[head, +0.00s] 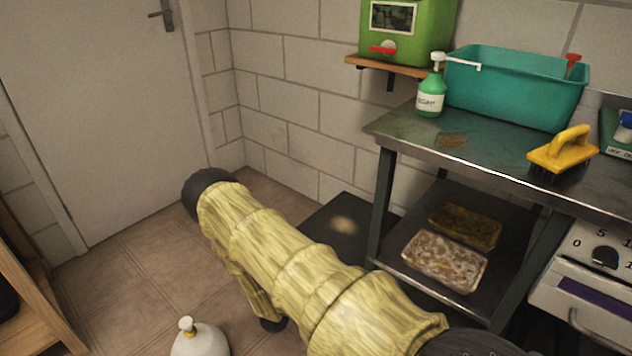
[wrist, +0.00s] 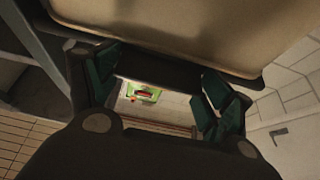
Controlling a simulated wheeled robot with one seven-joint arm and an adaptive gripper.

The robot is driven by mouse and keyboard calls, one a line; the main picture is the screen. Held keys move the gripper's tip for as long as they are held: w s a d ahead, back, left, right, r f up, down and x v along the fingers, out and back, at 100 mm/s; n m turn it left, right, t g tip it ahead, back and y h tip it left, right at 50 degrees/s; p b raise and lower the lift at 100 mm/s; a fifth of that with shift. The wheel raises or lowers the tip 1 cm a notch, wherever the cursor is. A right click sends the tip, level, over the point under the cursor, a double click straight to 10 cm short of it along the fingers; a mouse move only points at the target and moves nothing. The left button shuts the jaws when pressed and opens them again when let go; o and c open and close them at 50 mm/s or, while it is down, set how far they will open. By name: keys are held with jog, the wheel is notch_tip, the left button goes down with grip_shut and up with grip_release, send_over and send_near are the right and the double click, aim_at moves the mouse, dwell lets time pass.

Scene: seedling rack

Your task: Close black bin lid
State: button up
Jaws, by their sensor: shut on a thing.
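A flat black square surface (head: 345,225) with a pale smudge shows low by the wall in the head view, partly behind my arm. It may be the black bin's lid, but I cannot tell. My gripper is hidden behind my sleeved arm in the head view. In the wrist view the dark green pads of my gripper (wrist: 160,92) stand apart, with a dark bar (wrist: 160,70) spanning between them. A broad beige panel (wrist: 170,28) fills the top of that view, above the bar. I cannot tell whether the bar belongs to the lid.
A metal table (head: 500,160) with a lower shelf holding two trays stands at right. A teal tub (head: 515,88) and a yellow brush (head: 563,150) are on it. A white jug (head: 199,340) stands on the floor at the bottom. Floor toward the door (head: 90,100) is clear.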

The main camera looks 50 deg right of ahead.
jog(key=shift+s+a+f, duration=0.1)
jog(key=shift+a+f, duration=0.1)
jog(key=shift+f, duration=0.2)
jog(key=o, duration=1.4)
jog(key=shift+f, duration=0.15)
jog(key=shift+d+r, duration=0.15)
jog(key=shift+r, duration=0.1)
jog(key=v, duration=1.2)
